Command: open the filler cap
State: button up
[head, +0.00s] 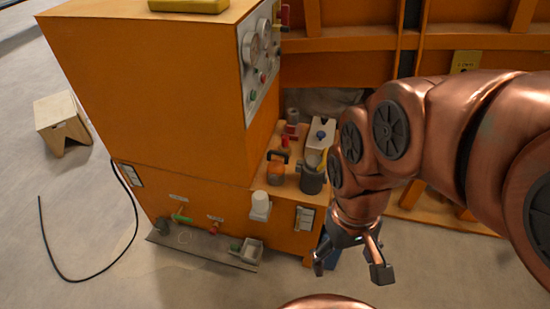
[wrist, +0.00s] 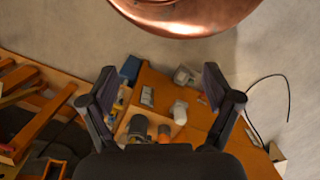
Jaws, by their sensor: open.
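On the low ledge of the orange machine stands an orange round fitting with a black handle (head: 277,170), which looks like the filler cap, though I cannot be sure. A dark grey cylinder (head: 313,180) stands just right of it. In the wrist view the orange fitting (wrist: 164,133) shows small and partly dark between my fingers, beside the grey cylinder (wrist: 138,127). My gripper (head: 350,268) is open and empty, its fingers spread. In the head view it hangs in front and to the right of the ledge, apart from everything. It also shows in the wrist view (wrist: 158,88).
A white cup (head: 260,204) sits on a bracket on the machine's front. A grey tray (head: 251,250) and valves with green and red handles (head: 181,217) are low down. A white-topped box (head: 320,135) stands behind the cylinder. A black cable (head: 88,278) and a wooden stool (head: 62,122) are left.

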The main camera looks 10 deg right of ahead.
aim_at(276, 167)
jog(key=u, duration=0.7)
jog(key=i, duration=0.7)
jog(key=u, duration=0.2)
